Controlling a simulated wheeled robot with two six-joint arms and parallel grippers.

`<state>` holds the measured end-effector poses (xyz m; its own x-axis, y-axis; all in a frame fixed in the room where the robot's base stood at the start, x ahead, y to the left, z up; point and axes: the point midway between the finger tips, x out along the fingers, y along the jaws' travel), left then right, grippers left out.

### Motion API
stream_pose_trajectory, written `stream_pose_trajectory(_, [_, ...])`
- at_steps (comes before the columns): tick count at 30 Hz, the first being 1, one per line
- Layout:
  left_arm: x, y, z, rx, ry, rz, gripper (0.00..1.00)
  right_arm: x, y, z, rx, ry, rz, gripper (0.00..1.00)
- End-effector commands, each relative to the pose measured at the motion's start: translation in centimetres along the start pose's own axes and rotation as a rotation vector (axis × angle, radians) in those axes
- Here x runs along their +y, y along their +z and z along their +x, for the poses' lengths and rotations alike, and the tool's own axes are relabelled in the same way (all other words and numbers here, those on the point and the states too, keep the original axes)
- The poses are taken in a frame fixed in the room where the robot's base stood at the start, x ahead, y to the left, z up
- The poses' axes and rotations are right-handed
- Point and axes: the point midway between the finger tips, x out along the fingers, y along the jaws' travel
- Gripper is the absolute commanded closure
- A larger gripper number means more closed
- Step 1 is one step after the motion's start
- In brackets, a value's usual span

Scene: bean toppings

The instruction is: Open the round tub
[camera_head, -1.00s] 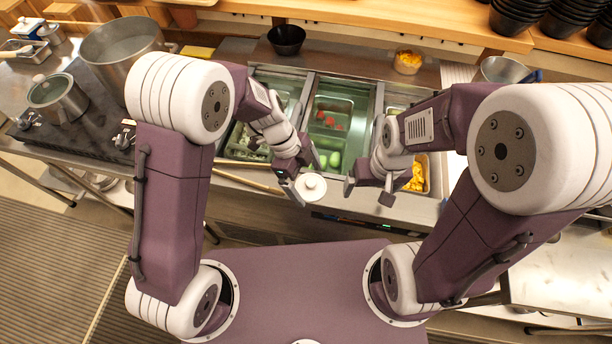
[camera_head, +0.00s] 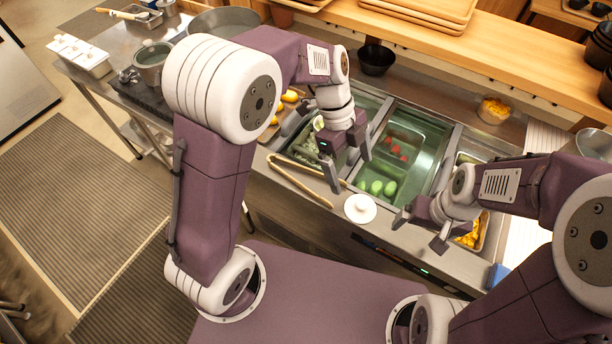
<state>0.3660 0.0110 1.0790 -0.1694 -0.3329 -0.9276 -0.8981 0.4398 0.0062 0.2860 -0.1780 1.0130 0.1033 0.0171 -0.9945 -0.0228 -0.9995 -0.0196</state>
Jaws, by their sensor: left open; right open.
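A round white lid with a small knob (camera_head: 360,208) is at the front edge of the steel counter. I cannot tell whether it lies flat or sits on a tub; no tub wall shows clearly. My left gripper (camera_head: 350,165) is open and empty, above and behind the lid, over the sunken bins. Its fingers are apart from the lid. My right gripper (camera_head: 420,231) is open and empty, to the right of the lid, near the counter's front edge.
Wooden tongs (camera_head: 300,182) lie left of the lid. A bin with green and red food (camera_head: 437,137) is behind it. A black bowl (camera_head: 376,60) and a bowl of yellow food (camera_head: 493,110) stand further back. A metal pot (camera_head: 152,66) is at left.

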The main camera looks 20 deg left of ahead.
Motion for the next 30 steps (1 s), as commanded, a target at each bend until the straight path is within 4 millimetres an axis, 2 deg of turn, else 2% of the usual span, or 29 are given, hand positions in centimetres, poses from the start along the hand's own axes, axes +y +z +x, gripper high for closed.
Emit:
stream_pose_trajectory(2, [0.8,1.2,0.1,-0.029,-0.010,-0.127,0.01,0.0,0.0,0.0,0.000,0.000,0.000,0.10])
stream_pose_trajectory(4, [2.3,3.3,0.3,-0.078,-0.038,-0.369,0.01,0.0,0.0,0.0,0.000,0.000,0.000,0.10])
stream_pose_trajectory(9, [7.9,9.1,0.9,-0.190,-0.204,-1.146,0.01,0.0,0.0,0.0,0.000,0.000,0.000,0.10])
stream_pose_trajectory(12, [10.9,11.3,1.3,-0.199,-0.323,-1.527,0.01,0.0,0.0,0.0,0.000,0.000,0.000,0.10])
stream_pose_trajectory(15, [13.1,12.5,1.6,-0.180,-0.416,-1.795,0.01,0.0,0.0,0.0,0.000,0.000,0.000,0.10])
stream_pose_trajectory(18, [14.2,13.0,1.9,-0.158,-0.469,-1.942,0.01,0.0,0.0,0.0,0.000,0.000,0.000,0.10])
stream_pose_trajectory(20, [14.5,13.2,1.9,-0.150,-0.485,-1.981,0.01,0.0,0.0,0.0,0.000,0.000,0.000,0.10])
stream_pose_trajectory(30, [14.5,13.2,1.9,-0.148,-0.487,-1.995,0.01,0.0,0.0,0.0,0.000,0.000,0.000,0.10])
